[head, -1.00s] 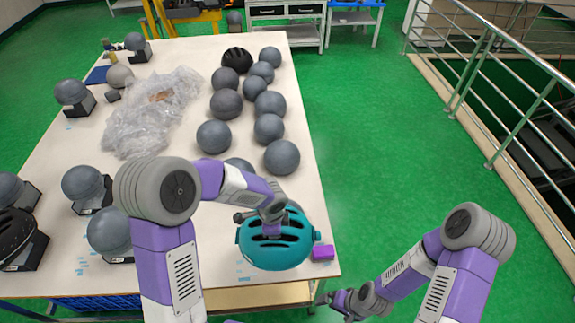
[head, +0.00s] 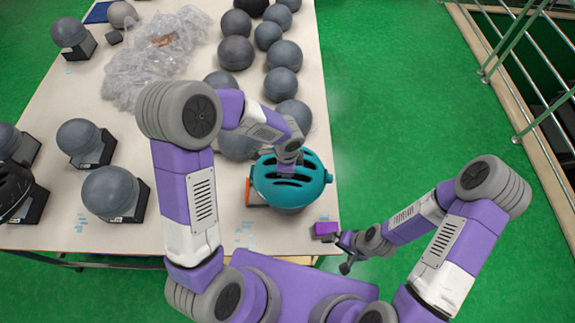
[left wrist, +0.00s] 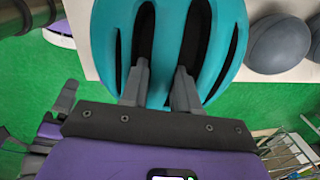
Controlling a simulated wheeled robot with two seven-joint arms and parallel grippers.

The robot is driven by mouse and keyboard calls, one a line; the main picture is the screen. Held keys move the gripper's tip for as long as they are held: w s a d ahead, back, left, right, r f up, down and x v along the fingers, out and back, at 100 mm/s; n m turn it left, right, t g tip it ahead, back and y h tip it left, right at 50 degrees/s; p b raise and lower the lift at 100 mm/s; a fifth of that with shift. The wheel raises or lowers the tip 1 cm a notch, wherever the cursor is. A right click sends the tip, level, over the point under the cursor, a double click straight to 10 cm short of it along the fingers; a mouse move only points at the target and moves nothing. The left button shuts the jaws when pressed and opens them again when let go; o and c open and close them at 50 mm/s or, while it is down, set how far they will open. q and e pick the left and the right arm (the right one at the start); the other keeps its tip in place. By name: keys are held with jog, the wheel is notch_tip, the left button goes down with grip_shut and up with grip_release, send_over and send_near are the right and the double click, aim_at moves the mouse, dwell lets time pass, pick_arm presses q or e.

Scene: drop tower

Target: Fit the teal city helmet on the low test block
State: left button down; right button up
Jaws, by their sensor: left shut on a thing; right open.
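The teal helmet (head: 292,194) is in my left gripper (head: 287,168), above the right front part of the table. In the left wrist view the fingers (left wrist: 160,88) reach into two vents of the helmet (left wrist: 218,40), shut on the rib between them. Grey headforms on black blocks stand at the left, one of them at the front (head: 112,192); I cannot tell which is the low test block. The helmet is apart from these.
An orange piece (head: 255,192) shows beside the helmet. Several loose grey balls (head: 283,85) fill the right back. The front middle (head: 195,230) is mostly bare.

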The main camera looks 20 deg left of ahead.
pick_arm(q)
notch_tip(320, 180, down, 6)
jog(key=b, duration=0.4)
jog(key=shift+f, duration=0.15)
notch_tip(320, 180, down, 4)
jog(key=b, duration=0.4)
jog(key=shift+f, duration=0.1)
jog(key=shift+f+b, duration=0.45)
jog(key=shift+a, duration=0.1)
jog(key=c, duration=0.8)
grip_release()
jog(key=c, duration=0.3)
